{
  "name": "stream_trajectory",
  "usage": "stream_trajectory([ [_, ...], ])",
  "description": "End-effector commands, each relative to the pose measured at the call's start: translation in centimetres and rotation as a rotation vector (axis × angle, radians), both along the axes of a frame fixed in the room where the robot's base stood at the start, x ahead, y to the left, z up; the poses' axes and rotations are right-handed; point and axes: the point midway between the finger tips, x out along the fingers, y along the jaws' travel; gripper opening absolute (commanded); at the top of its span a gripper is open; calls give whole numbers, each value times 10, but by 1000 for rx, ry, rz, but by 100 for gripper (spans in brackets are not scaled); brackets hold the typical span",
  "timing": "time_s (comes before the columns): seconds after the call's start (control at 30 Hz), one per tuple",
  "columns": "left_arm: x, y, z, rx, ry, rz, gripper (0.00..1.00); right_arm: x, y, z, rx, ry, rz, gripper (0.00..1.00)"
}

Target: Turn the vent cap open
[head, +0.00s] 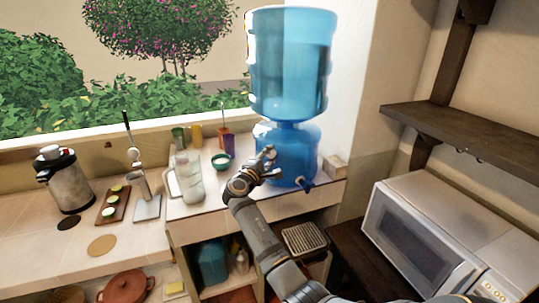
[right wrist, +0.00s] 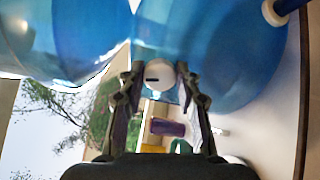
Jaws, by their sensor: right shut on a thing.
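The vent cap (right wrist: 158,75) is a small white disc with a short dark slot, on the side of the blue water dispenser (head: 302,150). My right gripper (head: 268,160) reaches up to the left side of the dispenser's lower part. In the right wrist view, its two fingers (right wrist: 158,80) stand on either side of the cap and are shut on it. In the head view the gripper hides the cap. A large blue bottle (head: 290,65) stands upright on the dispenser. My left gripper is not in view.
A blue tap (head: 305,184) sticks out low on the dispenser's front. A green bowl (head: 221,161), a purple cup (head: 229,146) and a glass pitcher (head: 188,178) stand left of the gripper. A small box (head: 335,167) is to the right, and a microwave (head: 415,240) is lower right.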

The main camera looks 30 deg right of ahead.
Motion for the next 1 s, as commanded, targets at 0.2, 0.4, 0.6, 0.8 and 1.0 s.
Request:
stream_trajectory([
  [0.2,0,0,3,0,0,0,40,0,0,1,-17,26,1,2],
  [0.4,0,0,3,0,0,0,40,0,0,0,-18,29,1,2],
  [0.6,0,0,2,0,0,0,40,0,0,0,-18,28,1,34],
  [0.8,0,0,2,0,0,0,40,0,0,0,-17,28,0,56],
  [1.0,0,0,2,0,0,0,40,0,0,0,-17,28,0,56],
])
